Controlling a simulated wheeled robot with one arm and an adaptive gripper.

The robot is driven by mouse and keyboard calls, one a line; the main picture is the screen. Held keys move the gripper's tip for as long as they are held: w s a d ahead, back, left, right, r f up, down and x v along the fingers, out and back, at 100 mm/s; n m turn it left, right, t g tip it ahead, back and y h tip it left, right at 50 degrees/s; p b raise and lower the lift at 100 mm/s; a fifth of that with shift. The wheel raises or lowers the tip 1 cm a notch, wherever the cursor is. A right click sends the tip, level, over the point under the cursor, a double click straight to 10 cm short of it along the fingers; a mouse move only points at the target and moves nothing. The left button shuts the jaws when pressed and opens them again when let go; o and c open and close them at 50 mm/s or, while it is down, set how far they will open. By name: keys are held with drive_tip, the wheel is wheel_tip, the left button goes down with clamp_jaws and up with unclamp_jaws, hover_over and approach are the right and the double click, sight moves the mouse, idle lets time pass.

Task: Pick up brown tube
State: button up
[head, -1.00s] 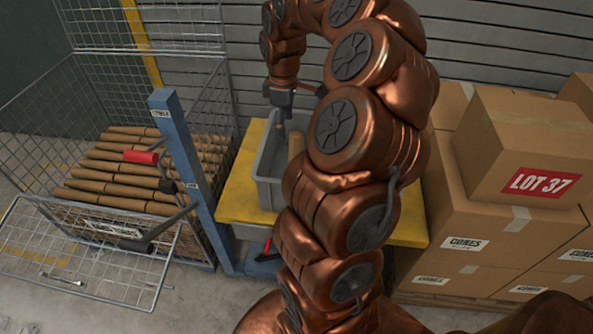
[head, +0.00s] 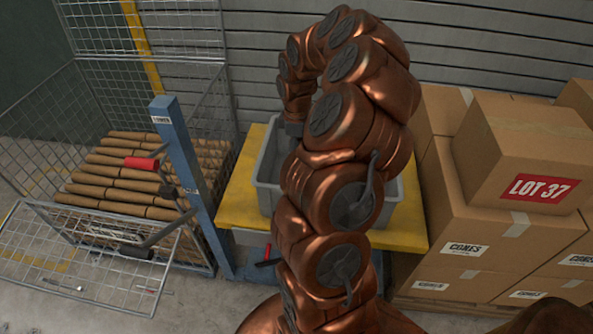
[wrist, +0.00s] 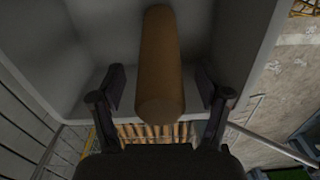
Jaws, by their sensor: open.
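The brown tube (wrist: 160,62) lies inside the grey bin (wrist: 235,70) in the wrist view, its round near end toward me. My gripper (wrist: 160,80) is open, with one finger on each side of the tube's near end and a visible gap on both sides. In the head view the grey bin (head: 264,172) stands on a yellow-topped table (head: 240,195). My own arm hides the gripper and the tube there.
A wire cage (head: 40,120) at left holds several stacked brown tubes (head: 125,180). Its mesh gate (head: 80,265) hangs open beside a blue post (head: 185,170). Cardboard boxes (head: 505,245) are stacked at right. A slatted wall (head: 480,55) closes the back.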

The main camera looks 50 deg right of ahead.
drive_tip(key=shift+f, duration=0.2)
drive_tip(key=c, duration=1.2)
drive_tip(key=shift+r, duration=0.1)
